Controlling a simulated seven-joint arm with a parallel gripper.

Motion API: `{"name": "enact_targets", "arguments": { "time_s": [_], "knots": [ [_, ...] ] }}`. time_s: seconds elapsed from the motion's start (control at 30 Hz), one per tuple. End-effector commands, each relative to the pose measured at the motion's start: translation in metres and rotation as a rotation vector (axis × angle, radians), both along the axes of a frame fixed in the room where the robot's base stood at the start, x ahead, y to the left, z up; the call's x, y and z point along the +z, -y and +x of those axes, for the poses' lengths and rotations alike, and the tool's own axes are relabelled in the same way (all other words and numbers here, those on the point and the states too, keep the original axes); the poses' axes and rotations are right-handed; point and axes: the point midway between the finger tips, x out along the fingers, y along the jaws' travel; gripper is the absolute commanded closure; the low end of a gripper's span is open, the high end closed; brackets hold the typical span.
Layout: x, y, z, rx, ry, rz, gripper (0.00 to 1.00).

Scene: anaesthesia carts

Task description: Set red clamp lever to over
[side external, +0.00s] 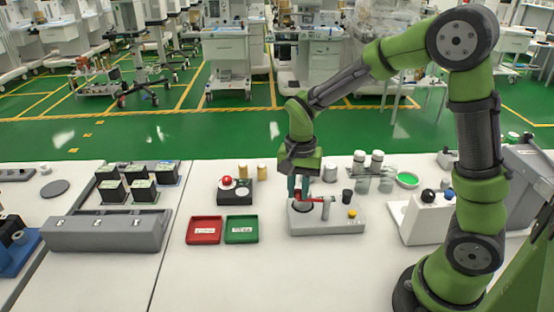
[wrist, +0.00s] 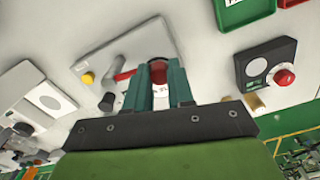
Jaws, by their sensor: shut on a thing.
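The red clamp lever (side external: 317,198) is on a low light-grey fixture (side external: 335,226) on the white bench.
The fixture also carries a grey bent handle (wrist: 118,62), a yellow button (side external: 352,213) and a black knob (side external: 347,196). Left of it are a green tray (side external: 241,241), a red tray (side external: 204,242) and a black box with a red button (side external: 234,197). The bench in front is clear.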

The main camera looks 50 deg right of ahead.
Motion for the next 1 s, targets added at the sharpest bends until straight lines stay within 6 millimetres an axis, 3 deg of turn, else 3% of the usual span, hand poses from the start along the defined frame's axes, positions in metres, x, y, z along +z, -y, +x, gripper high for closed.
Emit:
{"name": "enact_targets", "arguments": {
  "time_s": [0.5, 1.0],
  "knots": [
    [0.001, 0.029, 0.015, -0.44, 0.005, -0.001, 1.0],
    [0.002, 0.04, 0.016, -0.608, 0.004, 0.0, 1.0]
  ]
}}
